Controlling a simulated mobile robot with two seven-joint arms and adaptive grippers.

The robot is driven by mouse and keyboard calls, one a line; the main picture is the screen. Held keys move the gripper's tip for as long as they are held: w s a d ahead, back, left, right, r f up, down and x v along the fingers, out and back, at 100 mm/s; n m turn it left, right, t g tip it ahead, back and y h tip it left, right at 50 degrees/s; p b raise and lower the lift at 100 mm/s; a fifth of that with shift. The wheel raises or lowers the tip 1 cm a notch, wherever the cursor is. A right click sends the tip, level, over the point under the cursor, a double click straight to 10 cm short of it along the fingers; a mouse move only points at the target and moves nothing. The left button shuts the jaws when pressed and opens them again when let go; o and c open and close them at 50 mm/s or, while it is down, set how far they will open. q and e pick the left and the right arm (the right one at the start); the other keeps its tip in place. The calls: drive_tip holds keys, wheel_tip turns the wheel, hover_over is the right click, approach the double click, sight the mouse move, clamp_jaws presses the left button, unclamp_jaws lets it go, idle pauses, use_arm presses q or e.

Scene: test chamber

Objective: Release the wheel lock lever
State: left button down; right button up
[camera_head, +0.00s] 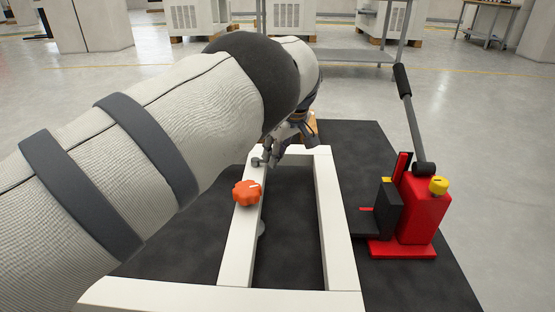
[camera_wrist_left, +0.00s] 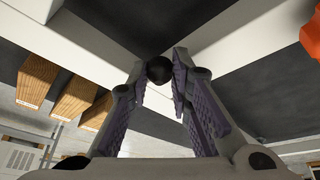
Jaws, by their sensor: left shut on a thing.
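My left gripper (camera_head: 275,151) is at the far part of the white frame (camera_head: 327,215), its fingers pointing down near the left beam. In the left wrist view, the fingers of the gripper (camera_wrist_left: 160,80) are closed around a round black knob (camera_wrist_left: 159,68), held between the fingertips. The knob looks like the end of the wheel lock lever, but its shaft is hidden. In the head view a small grey metal part (camera_head: 257,162) sits on the left beam beside the fingers. My right gripper is in neither view.
An orange lobed knob (camera_head: 246,193) is on the left beam, nearer than the gripper. A red jack (camera_head: 423,208) with a tall black-gripped handle stands right of the frame. The dark mat (camera_head: 365,150) has bare room beyond the jack. Grey cabinets (camera_head: 292,17) stand behind.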

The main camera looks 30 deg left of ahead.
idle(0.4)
use_arm(q)
drive_tip(key=c, duration=1.5)
unclamp_jaws()
drive_tip(key=shift+w, duration=0.1)
drive_tip(key=shift+o, duration=0.2)
drive_tip(key=v, duration=1.2)
drive_tip(key=shift+a+r, duration=0.1)
